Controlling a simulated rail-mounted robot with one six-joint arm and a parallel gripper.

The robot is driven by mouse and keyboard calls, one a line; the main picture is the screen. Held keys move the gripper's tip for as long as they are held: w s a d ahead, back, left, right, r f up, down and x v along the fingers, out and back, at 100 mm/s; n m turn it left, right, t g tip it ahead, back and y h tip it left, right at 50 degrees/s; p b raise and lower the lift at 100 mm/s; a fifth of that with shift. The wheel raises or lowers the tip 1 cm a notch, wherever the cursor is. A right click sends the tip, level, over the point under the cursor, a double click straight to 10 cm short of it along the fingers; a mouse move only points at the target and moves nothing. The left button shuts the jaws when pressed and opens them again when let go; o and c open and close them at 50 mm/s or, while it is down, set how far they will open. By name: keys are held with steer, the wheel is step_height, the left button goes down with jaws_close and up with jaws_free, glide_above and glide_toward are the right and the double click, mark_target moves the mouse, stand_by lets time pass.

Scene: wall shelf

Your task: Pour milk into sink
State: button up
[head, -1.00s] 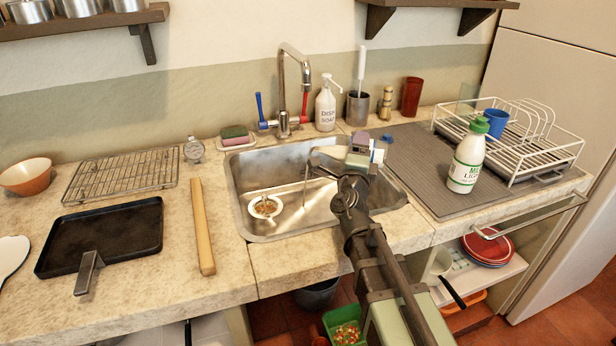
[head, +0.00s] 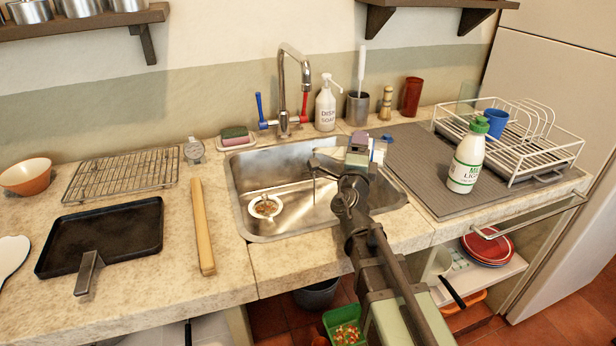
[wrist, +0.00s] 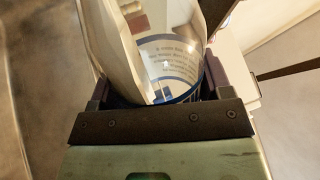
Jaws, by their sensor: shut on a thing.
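My gripper (head: 358,152) is over the right part of the steel sink (head: 262,172). It is shut on a white and blue container, whose printed side shows between the jaws in the wrist view (wrist: 165,58). In the head view only a small white and blue part (head: 378,150) shows beside the jaws. A grey shape juts left from the gripper over the basin, with a thin vertical streak below it; I cannot tell if this is liquid. A white milk bottle (head: 466,160) with a green cap stands upright on the grey mat to the right.
A faucet (head: 283,90) rises behind the sink. A white dish rack (head: 535,150) is at right.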

steer(key=shift+a+r+n+y, duration=0.15)
steer(key=shift+n+y, duration=0.1)
steer(key=shift+n, duration=0.55)
steer(key=shift+a+f+n+y, duration=0.15)
steer(key=shift+n+y, duration=0.1)
steer(key=shift+n, duration=0.55)
stand_by(2.4)
